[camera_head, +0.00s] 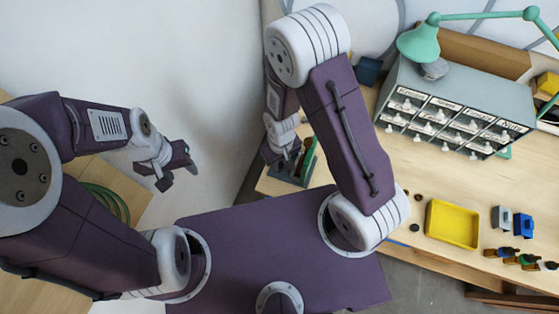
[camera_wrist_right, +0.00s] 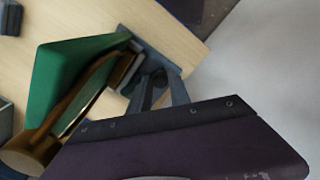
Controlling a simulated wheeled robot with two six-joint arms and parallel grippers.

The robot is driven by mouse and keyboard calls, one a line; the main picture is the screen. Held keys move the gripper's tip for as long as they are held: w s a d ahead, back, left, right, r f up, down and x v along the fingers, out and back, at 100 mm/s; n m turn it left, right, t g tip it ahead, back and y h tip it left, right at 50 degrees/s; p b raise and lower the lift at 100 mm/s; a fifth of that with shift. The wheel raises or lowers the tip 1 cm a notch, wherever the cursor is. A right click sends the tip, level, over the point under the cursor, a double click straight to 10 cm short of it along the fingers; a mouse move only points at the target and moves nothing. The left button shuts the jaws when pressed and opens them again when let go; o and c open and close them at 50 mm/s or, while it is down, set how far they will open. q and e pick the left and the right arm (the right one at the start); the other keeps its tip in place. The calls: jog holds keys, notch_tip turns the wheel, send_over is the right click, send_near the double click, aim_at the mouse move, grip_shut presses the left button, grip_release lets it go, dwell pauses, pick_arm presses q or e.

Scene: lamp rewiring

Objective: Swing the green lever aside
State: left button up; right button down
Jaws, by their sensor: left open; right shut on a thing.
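The green lever (camera_head: 308,158) stands at the near left corner of the workbench, on a dark grey base (camera_head: 293,178). In the right wrist view the green lever (camera_wrist_right: 68,72) is a large green wedge beside a brass-brown rod-like part (camera_wrist_right: 28,150). My right gripper (camera_head: 285,152) is at the lever, just left of its green face, and is shut on it. The exact contact is hidden by the gripper's own body. My left gripper (camera_head: 178,168) is open and empty, over the floor to the left, well apart from the lever.
The workbench holds a grey labelled drawer cabinet (camera_head: 450,75), a green desk lamp (camera_head: 420,42), a yellow tray (camera_head: 453,223) and a blue block (camera_head: 523,224). Coiled green cable (camera_head: 105,200) lies on the left table. My right arm passes over the bench's left part.

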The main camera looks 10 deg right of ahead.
dwell(0.5)
jog(key=c, duration=1.2)
grip_release()
notch_tip(320, 180, up, 9)
jog(key=b, duration=0.1)
